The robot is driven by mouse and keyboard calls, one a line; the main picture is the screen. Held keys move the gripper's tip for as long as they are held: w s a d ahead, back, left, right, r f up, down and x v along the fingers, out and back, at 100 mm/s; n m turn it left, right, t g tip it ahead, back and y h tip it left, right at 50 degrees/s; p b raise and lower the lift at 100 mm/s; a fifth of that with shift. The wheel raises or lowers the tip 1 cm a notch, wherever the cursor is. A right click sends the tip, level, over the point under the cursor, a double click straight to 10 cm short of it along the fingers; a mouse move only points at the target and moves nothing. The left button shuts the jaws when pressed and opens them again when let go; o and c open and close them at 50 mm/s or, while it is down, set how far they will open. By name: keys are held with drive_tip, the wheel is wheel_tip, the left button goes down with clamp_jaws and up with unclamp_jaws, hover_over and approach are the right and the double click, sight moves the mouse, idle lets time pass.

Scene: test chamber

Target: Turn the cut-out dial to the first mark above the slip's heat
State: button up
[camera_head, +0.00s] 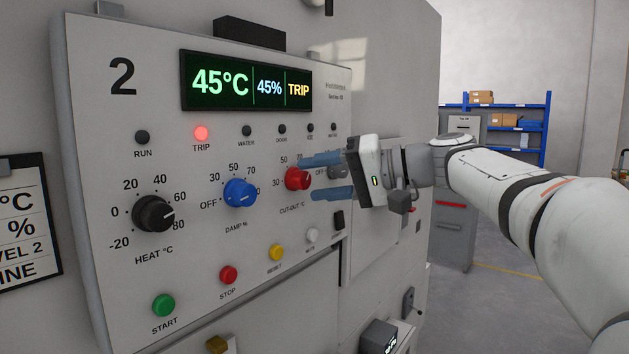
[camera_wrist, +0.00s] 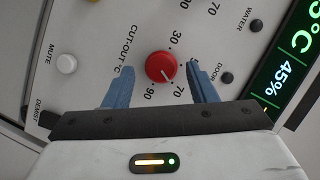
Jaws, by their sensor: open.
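The red cut-out dial (camera_head: 298,179) sits on the front panel (camera_head: 110,220), right of the blue damp dial; it also shows in the wrist view (camera_wrist: 158,60). There its white pointer line aims about at the 70 mark, towards the 90 side. My gripper (camera_head: 307,177) is open, with blue fingers. In the wrist view my gripper (camera_wrist: 160,67) has one fingertip on each side of the dial, with gaps; the depth is hard to judge. The slip (camera_head: 25,225) on a dark clipboard is cut by the left edge; its °C and % numbers are out of view.
The display (camera_head: 245,82) reads 45°C, 45% and TRIP; the trip lamp (camera_head: 201,133) glows red. The black heat dial (camera_head: 153,214) and blue damp dial (camera_head: 240,192) stand left of the red one. Push buttons, such as the yellow one (camera_head: 276,252), line the panel below.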

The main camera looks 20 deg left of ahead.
drive_tip(key=d+r, duration=0.1)
drive_tip(key=d, duration=0.5)
drive_tip(key=shift+s+d+r, duration=0.15)
drive_tip(key=shift+s+d, duration=0.05)
drive_tip(key=shift+d, duration=0.05)
